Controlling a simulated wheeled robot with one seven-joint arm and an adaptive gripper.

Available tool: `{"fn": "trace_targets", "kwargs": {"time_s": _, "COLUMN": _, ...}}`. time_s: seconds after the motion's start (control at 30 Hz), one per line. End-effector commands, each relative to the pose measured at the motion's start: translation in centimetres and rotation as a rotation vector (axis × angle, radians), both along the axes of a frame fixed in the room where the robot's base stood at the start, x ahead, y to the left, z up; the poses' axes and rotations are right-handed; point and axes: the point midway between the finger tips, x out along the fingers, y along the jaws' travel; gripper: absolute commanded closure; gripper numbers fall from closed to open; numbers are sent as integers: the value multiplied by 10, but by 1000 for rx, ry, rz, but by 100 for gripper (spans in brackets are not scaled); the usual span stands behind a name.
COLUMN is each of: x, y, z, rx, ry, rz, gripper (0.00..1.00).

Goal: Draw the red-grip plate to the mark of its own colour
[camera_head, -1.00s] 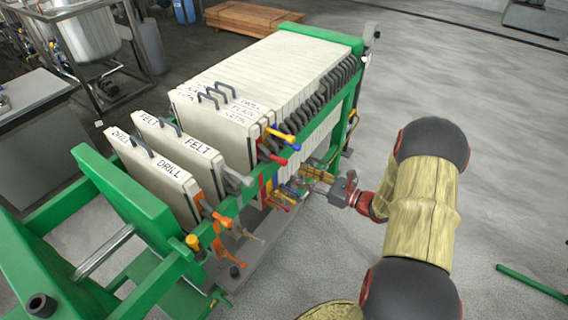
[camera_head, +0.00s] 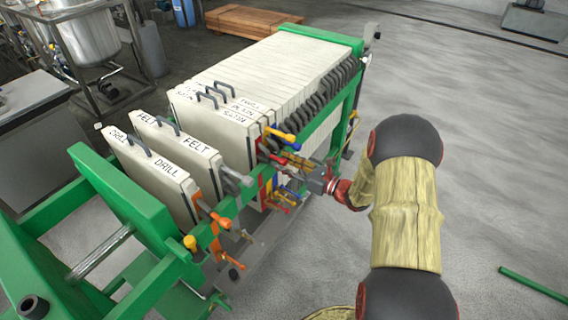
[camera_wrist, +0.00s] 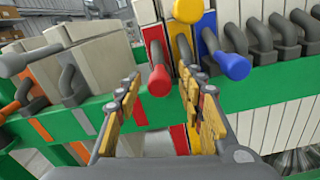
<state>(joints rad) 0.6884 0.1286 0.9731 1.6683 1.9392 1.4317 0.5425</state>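The red grip (camera_wrist: 159,80) is a rounded peg pointing towards me in the wrist view, below the red-striped edge (camera_wrist: 154,38) of its plate. My gripper (camera_wrist: 165,88) is open, with one finger on each side of the red grip. I cannot tell whether either finger touches it. In the head view my gripper (camera_head: 288,163) is at the side rail of the plate stack and partly hides the red grip. Red patches (camera_wrist: 179,138) show at the green rail (camera_wrist: 262,118), partly behind my fingers; I cannot tell which is the mark.
A blue grip (camera_wrist: 233,66) and a yellow grip (camera_wrist: 187,11) sit close to my right finger. A grey grip (camera_wrist: 14,63) and orange marks (camera_wrist: 41,131) are at the left. Felt and drill plates (camera_head: 172,160) stand apart from the stack (camera_head: 265,75), with gaps between.

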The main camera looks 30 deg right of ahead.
Motion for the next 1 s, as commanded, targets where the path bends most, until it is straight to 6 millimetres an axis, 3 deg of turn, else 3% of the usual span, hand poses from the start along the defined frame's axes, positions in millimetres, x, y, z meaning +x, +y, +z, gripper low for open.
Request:
{"fn": "trace_targets", "kwargs": {"time_s": 0.07, "x": 0, "y": 0, "z": 0, "rx": 0, "ry": 0, "rz": 0, "gripper": 61}}
{"fn": "trace_targets", "kwargs": {"time_s": 0.73, "x": 0, "y": 0, "z": 0, "rx": -1, "ry": 0, "rz": 0, "gripper": 99}}
{"fn": "trace_targets", "kwargs": {"time_s": 1.0, "x": 0, "y": 0, "z": 0, "rx": -1, "ry": 0, "rz": 0, "gripper": 100}}
